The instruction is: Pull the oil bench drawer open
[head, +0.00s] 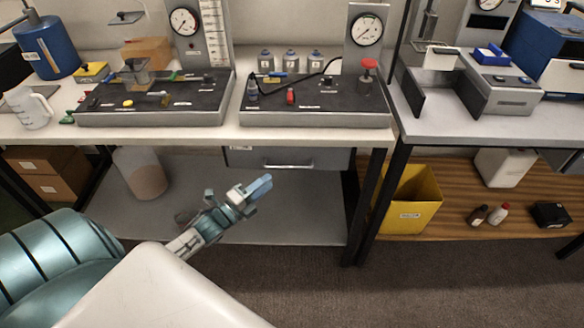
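The grey drawer (325,159) sits under the bench top, right of the bench's middle, and looks closed. Its bar handle (288,166) runs across the front. A small pale label shows near the drawer's left end. My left gripper (257,189) is in front of the bench, just below and left of the handle in the picture. It looks apart from the handle, and no object shows in it. The gap between its fingers is too small to make out. My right gripper is out of view.
The bench top (230,133) carries two dark test panels with gauges. Its lower shelf (290,205) is mostly bare, with a clear container (143,172) at left. A yellow bin (411,198) stands on the right bench's shelf. Carpeted floor (390,285) in front is clear.

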